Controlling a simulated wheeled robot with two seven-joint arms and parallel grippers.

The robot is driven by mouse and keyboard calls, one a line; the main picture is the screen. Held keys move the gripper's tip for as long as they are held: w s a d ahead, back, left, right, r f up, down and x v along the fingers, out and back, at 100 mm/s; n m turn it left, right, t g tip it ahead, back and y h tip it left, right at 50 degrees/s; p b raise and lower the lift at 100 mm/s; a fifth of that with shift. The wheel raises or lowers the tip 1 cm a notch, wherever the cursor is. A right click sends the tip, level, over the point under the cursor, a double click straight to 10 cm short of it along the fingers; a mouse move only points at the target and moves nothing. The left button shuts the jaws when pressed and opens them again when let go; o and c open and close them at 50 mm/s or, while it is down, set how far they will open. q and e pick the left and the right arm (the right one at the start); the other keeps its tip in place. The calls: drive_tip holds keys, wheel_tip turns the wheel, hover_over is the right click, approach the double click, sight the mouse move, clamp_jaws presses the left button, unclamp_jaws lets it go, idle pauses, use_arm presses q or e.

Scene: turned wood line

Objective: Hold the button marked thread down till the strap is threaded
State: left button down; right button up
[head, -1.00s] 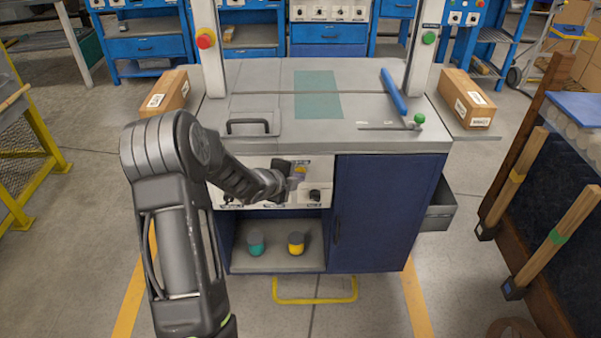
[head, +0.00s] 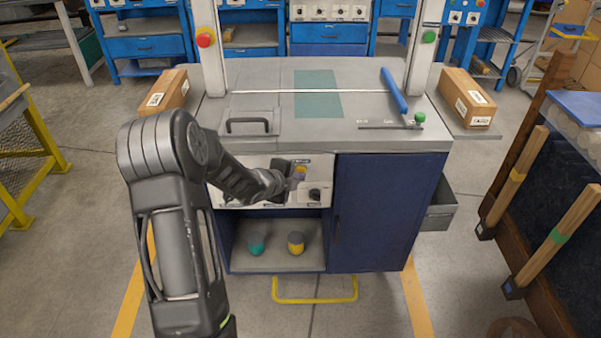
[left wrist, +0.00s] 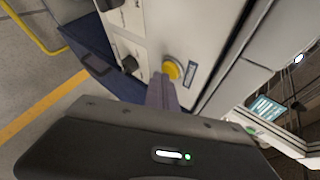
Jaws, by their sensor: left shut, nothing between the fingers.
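The yellow button (head: 300,169) is on the pale control panel (head: 318,172) at the front of the machine, with a blue label too small to read. It also shows in the left wrist view (left wrist: 173,69). My left gripper (head: 294,181) is shut and empty. Its fingertips (left wrist: 160,80) are at the button's near edge and overlap part of it; I cannot tell whether they press it. A white strap (head: 270,92) runs straight across the machine top between the two posts, over the green mat (head: 318,105). My right gripper is not in view.
A dark knob (head: 314,194) sits beside the button. A red button (head: 205,38) and a green button (head: 429,37) are on the posts. A blue lever (head: 394,91) stands on the machine top. Cartons (head: 468,98) flank it. An open drawer (head: 440,211) juts out right.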

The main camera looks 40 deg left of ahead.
use_arm(q)
drive_tip(key=shift+s+d, duration=0.35)
drive_tip(key=shift+s, duration=0.05)
drive_tip(key=shift+b, duration=0.3)
drive_tip(key=s+d+b, duration=0.1)
drive_tip(key=s, duration=0.1)
drive_tip(key=s+d+b, duration=0.1)
drive_tip(key=s+d, duration=0.1)
drive_tip(key=shift+b, duration=0.3)
idle(0.4)
